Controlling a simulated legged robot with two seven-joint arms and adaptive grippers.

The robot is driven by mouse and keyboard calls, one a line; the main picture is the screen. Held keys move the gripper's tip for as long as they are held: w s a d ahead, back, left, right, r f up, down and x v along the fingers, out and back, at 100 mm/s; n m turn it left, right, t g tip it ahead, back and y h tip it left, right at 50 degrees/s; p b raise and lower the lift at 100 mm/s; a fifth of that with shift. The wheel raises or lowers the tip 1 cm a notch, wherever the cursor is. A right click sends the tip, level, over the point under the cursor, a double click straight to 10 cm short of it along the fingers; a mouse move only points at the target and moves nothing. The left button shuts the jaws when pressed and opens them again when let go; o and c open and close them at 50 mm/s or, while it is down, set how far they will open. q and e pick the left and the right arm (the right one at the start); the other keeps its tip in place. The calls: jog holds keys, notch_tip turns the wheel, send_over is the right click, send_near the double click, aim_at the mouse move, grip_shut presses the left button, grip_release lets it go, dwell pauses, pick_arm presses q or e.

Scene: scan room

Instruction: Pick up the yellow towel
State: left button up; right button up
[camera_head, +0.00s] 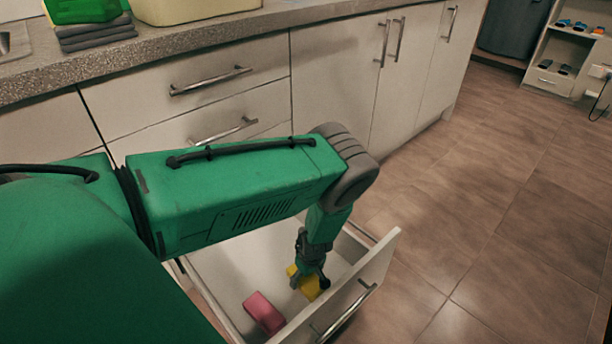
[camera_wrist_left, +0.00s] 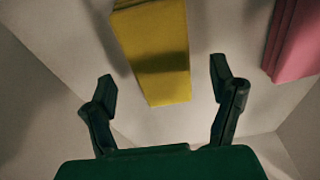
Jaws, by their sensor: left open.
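The yellow towel (camera_head: 309,287) lies folded in an open white drawer (camera_head: 222,262), near the drawer's front. In the left wrist view the yellow towel (camera_wrist_left: 155,50) is a folded block ahead of the fingertips, its near end reaching between them in the picture. My left gripper (camera_head: 310,276) is down inside the drawer at the towel and hides part of it. In the left wrist view my left gripper (camera_wrist_left: 163,84) is open, with its two fingers wide apart and nothing held between them. My right gripper is not in view.
A pink folded towel (camera_head: 264,313) lies in the same drawer, beside the yellow one; it also shows in the left wrist view (camera_wrist_left: 297,45). The drawer front (camera_head: 345,290) and side walls surround the gripper. Cabinets and a counter (camera_head: 190,45) stand behind. Tiled floor at right is clear.

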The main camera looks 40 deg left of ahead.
pick_arm(q)
jog(key=f, duration=0.2)
jog(key=f+b, duration=0.1)
jog(key=shift+a, duration=0.25)
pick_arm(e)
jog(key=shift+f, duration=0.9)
pick_arm(q)
jog(key=shift+r, duration=0.1)
jog(key=shift+c, duration=0.4)
jog(key=c, duration=1.2)
notch_tip(320, 180, up, 10)
jog(key=p, duration=0.5)
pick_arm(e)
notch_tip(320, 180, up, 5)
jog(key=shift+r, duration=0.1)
